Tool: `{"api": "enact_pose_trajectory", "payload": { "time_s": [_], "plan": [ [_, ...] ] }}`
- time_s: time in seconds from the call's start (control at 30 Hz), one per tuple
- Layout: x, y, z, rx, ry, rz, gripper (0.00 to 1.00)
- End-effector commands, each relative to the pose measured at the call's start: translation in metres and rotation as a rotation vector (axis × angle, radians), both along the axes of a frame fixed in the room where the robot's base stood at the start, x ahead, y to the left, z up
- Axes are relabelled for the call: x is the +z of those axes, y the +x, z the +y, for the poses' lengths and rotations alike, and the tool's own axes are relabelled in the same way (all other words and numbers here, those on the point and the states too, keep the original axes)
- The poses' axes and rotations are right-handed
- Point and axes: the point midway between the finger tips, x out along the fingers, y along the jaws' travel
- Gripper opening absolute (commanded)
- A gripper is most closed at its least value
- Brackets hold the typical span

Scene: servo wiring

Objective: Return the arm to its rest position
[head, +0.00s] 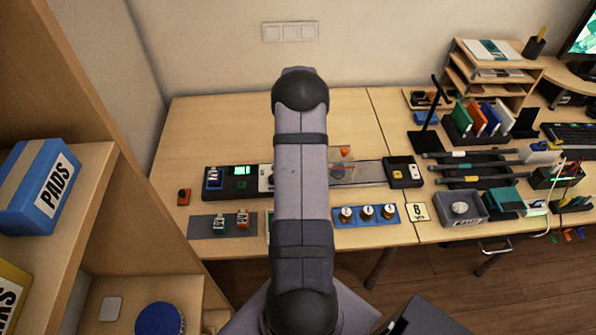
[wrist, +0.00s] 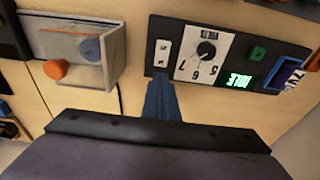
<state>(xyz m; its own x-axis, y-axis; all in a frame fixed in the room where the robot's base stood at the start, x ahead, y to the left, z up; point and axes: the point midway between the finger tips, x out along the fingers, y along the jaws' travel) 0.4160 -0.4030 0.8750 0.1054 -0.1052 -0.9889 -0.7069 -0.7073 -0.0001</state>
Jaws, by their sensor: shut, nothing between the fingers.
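My arm (head: 302,180) rises up the middle of the head view and hides part of the table behind it. My gripper (wrist: 160,98) shows in the wrist view as a dark bar with narrow blue-grey fingers together. The fingers are shut and hold nothing. Their tips appear just below the white switch on the black control panel (wrist: 225,55); I cannot tell whether they touch it. The panel has a dial, a green button and a lit green display. In the head view the panel (head: 238,181) is partly behind my arm, and my gripper is hidden.
A clear box with an orange knob (head: 345,153) stands right of my arm. A blue strip with several round knobs (head: 367,214) lies in front. A grey mat (head: 208,226) carries small green and red blocks. A shelf (head: 95,190) stands close at left. The back left tabletop is clear.

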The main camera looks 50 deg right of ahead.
Motion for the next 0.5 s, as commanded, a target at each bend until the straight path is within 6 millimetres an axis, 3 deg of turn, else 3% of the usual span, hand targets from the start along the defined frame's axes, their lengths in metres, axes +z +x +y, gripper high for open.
{"api": "enact_pose_trajectory", "payload": {
  "time_s": [0.17,0.5],
  "plan": [
    [0.0124,0.0,0.0,0.0,-0.001,-0.001,0.0],
    [0.013,0.0,-0.0001,0.0,0.0,0.0,0.0]
  ]
}}
